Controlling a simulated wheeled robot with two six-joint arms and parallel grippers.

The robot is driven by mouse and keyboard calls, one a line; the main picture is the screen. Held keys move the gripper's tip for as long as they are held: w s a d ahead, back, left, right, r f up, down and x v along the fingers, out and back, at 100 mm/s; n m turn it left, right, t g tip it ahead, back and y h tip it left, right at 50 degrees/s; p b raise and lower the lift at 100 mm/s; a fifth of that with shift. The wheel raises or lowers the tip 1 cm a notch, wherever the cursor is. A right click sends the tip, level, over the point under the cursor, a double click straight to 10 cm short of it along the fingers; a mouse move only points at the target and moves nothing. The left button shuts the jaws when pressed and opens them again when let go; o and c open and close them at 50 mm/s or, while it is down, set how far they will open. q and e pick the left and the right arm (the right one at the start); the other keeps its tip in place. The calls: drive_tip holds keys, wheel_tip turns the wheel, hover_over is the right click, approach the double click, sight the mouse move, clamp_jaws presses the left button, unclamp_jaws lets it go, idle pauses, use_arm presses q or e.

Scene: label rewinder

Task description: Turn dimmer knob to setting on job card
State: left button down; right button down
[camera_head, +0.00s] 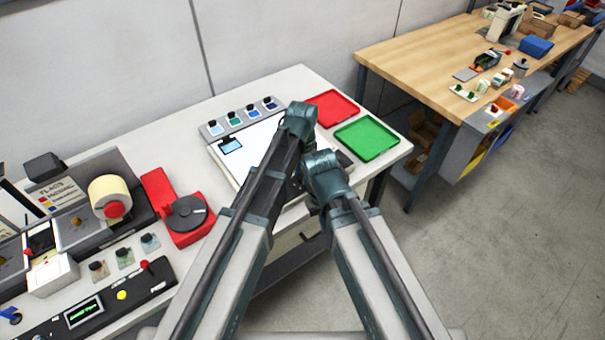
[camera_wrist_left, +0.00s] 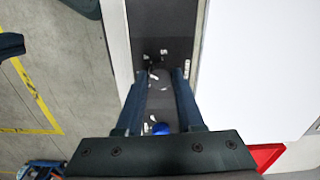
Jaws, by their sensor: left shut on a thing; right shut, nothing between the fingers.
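The dimmer knob (camera_wrist_left: 154,74) is on a dark control strip (camera_wrist_left: 165,30) with white scale marks, beside the white light panel (camera_head: 232,172). In the left wrist view, my left gripper (camera_wrist_left: 161,78) has its fingers on either side of the knob and is shut on it. The knob's pointer is too small to read. In the head view, my arms hide the knob and left fingertips. My right gripper (camera_head: 325,178) is lower, near the panel's front edge; its fingers are mostly hidden. A printed card (camera_head: 65,190) headed "FLAGS" stands at left; its smaller lines are unreadable.
A red tray (camera_head: 331,108) and a green tray (camera_head: 367,138) lie right of the panel. Several small knobs or stamps stand on a strip behind it. A red device (camera_head: 173,207) and a label roll (camera_head: 108,192) stand at left. A blue part (camera_wrist_left: 161,128) shows between my left fingers.

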use_arm(q)
drive_tip(key=m, duration=1.3)
drive_tip(key=shift+m, duration=0.4)
idle(0.4)
drive_tip(key=c, duration=0.5)
unclamp_jaws()
drive_tip(key=shift+r, duration=0.1)
wheel_tip(320, 180, up, 14)
drive_tip(key=p, duration=1.4)
